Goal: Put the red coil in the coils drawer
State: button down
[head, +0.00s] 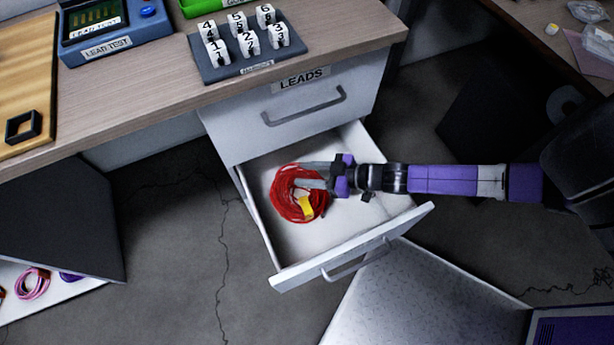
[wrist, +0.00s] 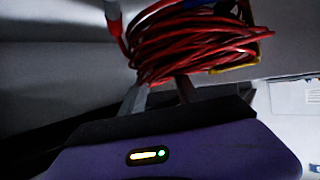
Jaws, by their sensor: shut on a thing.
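The red coil (head: 290,205) is a bundle of red cable with a yellow tag. In the head view it is over the open lower drawer (head: 262,222), within its walls. My gripper (head: 305,178) reaches in from the right and is shut on the coil's upper right part. In the wrist view the red coil (wrist: 190,45) fills the top middle, between and beyond the fingers of my gripper (wrist: 160,90). I cannot tell whether the coil touches the drawer floor. The rest of the drawer looks empty.
A shut drawer labelled LEADS (head: 302,80) is above the open one. On the bench top are a rack of numbered blocks (head: 225,72) and a blue lead tester (head: 110,30). Another open drawer with coils (head: 60,300) is at lower left.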

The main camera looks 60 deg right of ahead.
jog(key=shift+f, duration=0.75)
jog(key=shift+f+b, duration=0.4)
jog(key=shift+f, duration=0.2)
jog(key=c, duration=0.8)
grip_release()
jog(key=shift+c, duration=0.2)
